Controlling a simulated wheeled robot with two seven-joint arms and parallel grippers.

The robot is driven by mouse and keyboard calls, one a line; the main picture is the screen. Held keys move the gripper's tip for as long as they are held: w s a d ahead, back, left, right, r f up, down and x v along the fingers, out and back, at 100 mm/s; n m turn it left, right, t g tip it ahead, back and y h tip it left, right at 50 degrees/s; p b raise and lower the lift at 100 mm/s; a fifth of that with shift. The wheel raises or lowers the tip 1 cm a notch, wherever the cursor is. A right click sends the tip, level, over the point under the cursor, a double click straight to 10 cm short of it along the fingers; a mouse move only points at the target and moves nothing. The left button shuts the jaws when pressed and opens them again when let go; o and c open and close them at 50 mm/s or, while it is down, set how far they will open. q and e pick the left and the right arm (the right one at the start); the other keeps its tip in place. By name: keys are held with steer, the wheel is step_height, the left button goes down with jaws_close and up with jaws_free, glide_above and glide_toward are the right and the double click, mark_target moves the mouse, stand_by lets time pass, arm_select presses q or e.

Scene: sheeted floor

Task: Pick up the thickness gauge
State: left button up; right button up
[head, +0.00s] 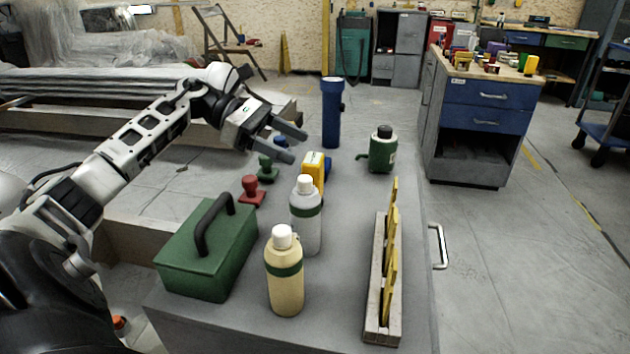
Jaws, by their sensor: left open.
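A small yellow device with a pale top face (314,168), which looks like the thickness gauge, stands on the grey worktop, partly hidden behind a grey-white bottle. My left gripper (293,145) is open and empty. In the picture its fingertips are just above and left of the yellow device, apart from it. My right gripper is not in view.
The grey worktop (335,300) also holds a green toolbox (210,255), a cream bottle (284,275), the grey-white bottle (305,220), red (251,190) and green (266,168) stamps, a blue flashlight (331,112), a green canister (382,152) and a wooden rack (382,285).

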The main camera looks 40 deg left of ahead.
mark_target(310, 158)
arm_select(q)
steer(key=shift+x, duration=1)
steer(key=x, duration=0.5)
steer(key=shift+s+d+f, duration=0.15)
steer(key=shift+d+f, duration=0.1)
steer(key=shift+f, duration=0.1)
steer(key=shift+c, duration=0.3)
steer(key=c, duration=1.1)
